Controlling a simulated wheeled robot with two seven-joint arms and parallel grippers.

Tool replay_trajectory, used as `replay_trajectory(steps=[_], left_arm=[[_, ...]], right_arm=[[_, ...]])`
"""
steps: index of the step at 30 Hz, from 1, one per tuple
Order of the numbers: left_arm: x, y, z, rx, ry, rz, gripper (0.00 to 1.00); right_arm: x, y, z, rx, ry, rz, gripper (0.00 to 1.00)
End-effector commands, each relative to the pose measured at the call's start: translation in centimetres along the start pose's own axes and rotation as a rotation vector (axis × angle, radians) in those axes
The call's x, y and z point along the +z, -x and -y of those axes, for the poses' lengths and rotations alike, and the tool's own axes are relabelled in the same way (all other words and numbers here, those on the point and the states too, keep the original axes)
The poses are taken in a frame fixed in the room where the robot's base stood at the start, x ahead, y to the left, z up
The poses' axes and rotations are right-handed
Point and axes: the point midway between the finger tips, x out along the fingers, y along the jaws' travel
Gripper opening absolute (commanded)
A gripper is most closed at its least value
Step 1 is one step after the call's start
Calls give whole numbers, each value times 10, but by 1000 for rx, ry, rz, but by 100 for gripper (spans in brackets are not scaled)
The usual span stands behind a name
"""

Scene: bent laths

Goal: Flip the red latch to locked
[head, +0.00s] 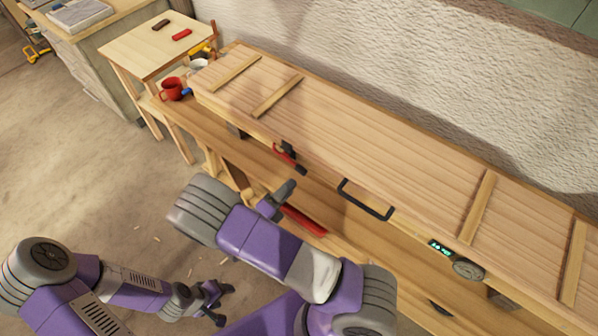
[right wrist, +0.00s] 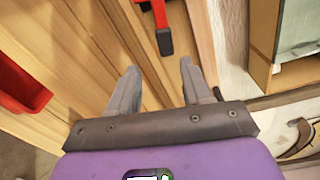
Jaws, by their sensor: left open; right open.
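The red latch (head: 281,154) is on the front of the long wooden chest, below its lid edge, beside a black fitting (head: 288,147). Its red lever slants down to the right and ends in a dark tip. In the right wrist view the latch (right wrist: 163,40) shows its dark tip just beyond my fingertips, roughly in line with the gap. My right gripper (right wrist: 157,78) is open and empty; in the head view it (head: 284,198) is below and in front of the latch, apart from it. My left gripper (head: 222,304) is open and empty, low over the floor.
A black bar handle (head: 366,200) and a dial (head: 467,269) with a green display are further right on the chest. A red tray (head: 303,220) lies below the latch. A red mug (head: 173,89) stands at the left end, near a small table (head: 140,52).

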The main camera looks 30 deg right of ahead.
Motion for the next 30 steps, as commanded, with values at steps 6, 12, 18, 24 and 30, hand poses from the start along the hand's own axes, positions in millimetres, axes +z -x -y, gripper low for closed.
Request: replay_trajectory(steps=[6, 12, 18, 24, 30], left_arm=[[0, -1, 0, 0, 0, 0, 55], [0, -2, 1, 0, 0, 0, 55], [0, -3, 1, 0, 0, 0, 55], [0, -3, 1, 0, 0, 0, 55], [0, -3, 1, 0, 0, 0, 55]], right_arm=[[12, -15, 8, -41, 24, 48, 49], [12, -48, 9, -39, 24, 43, 49], [14, -68, 10, -37, 21, 44, 49], [14, -72, 10, -36, 21, 46, 49], [14, -72, 10, -36, 21, 45, 38]])
